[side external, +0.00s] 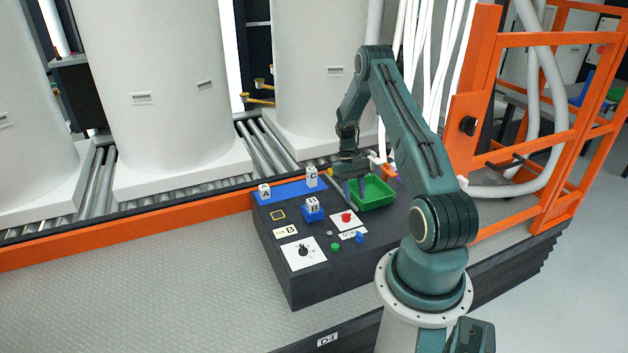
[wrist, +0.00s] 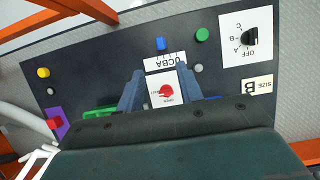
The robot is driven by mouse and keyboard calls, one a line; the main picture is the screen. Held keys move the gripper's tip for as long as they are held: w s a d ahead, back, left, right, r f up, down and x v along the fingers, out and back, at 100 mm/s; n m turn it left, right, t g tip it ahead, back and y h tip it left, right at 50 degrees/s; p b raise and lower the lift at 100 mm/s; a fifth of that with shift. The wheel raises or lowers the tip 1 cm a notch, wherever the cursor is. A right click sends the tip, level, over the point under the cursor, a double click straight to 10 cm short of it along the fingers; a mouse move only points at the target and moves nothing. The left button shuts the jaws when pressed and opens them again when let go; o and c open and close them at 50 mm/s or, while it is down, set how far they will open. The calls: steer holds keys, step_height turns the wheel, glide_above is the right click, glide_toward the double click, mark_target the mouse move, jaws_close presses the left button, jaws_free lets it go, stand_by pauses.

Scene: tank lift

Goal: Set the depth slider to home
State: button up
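A small blue knob (wrist: 160,43) stands on the dark control panel beside a white label strip (wrist: 165,61) with letters and tick marks. I take it for the depth slider, though no word "depth" or "home" is readable. In the side view the blue knob (side external: 360,237) is near the panel's right edge, by its lettered strip (side external: 352,234). My gripper (side external: 355,189) is above the panel by the green tray, apart from the knob. In the wrist view my gripper (wrist: 160,88) is open and empty, its fingers on either side of the red knob's plate.
The red knob (wrist: 166,91) sits on a white plate. A green button (wrist: 202,34) and black dial (wrist: 249,37) are near the blue knob. A green tray (side external: 371,206), lettered blocks (side external: 312,204) and a blue strip (side external: 288,191) share the panel. An orange frame (side external: 485,150) stands right.

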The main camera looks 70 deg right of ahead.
mark_target(360, 234)
steer(key=x, duration=1.2)
steer(key=shift+s+a+f, duration=0.1)
steer(key=shift+f, duration=0.25)
jaws_close()
